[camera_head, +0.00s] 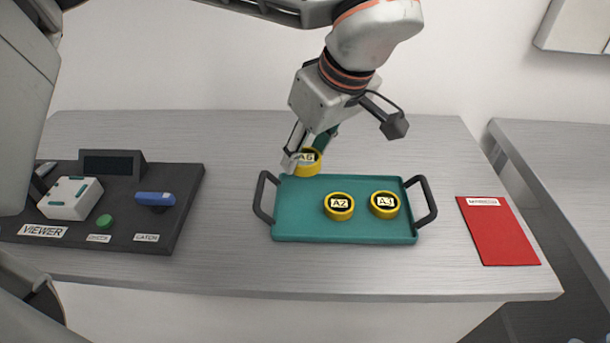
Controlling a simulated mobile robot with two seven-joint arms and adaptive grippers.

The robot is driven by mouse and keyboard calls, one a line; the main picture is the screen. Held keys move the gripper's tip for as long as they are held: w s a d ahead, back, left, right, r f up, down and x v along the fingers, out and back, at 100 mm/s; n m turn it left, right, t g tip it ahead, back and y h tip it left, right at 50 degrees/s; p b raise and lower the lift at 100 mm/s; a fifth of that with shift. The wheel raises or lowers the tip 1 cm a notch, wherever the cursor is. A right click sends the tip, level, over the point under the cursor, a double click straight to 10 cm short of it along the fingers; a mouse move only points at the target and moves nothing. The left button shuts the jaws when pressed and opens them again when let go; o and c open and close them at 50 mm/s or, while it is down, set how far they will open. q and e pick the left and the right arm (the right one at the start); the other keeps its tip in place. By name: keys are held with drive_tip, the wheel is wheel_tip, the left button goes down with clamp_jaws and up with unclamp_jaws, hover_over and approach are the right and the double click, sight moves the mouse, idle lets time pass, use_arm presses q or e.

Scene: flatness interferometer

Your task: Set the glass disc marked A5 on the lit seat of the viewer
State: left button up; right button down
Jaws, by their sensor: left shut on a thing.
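My left gripper (304,150) is shut on a yellow-rimmed disc (307,168) at the back left edge of the green tray (290,228). Its label is small and seems to read A5. I cannot tell whether the disc touches the tray or hangs just above it. Discs A2 (339,206) and A3 (384,204) lie on the tray. The dark viewer (186,187) is at the left, with a white block (70,198) bearing teal marks, a blue lever (155,198) and a green button (104,221). No lit seat can be made out. My right gripper is not in view.
The tray has dark raised handles (428,200) at both ends. A red mat (499,232) lies at the right of the grey table (350,275). A dark display (112,163) stands at the viewer's back. Bare table lies between viewer and tray.

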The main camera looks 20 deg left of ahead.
sight(306, 158)
use_arm(q)
wheel_tip(306, 158, up, 10)
drive_tip(key=p, duration=0.1)
idle(0.4)
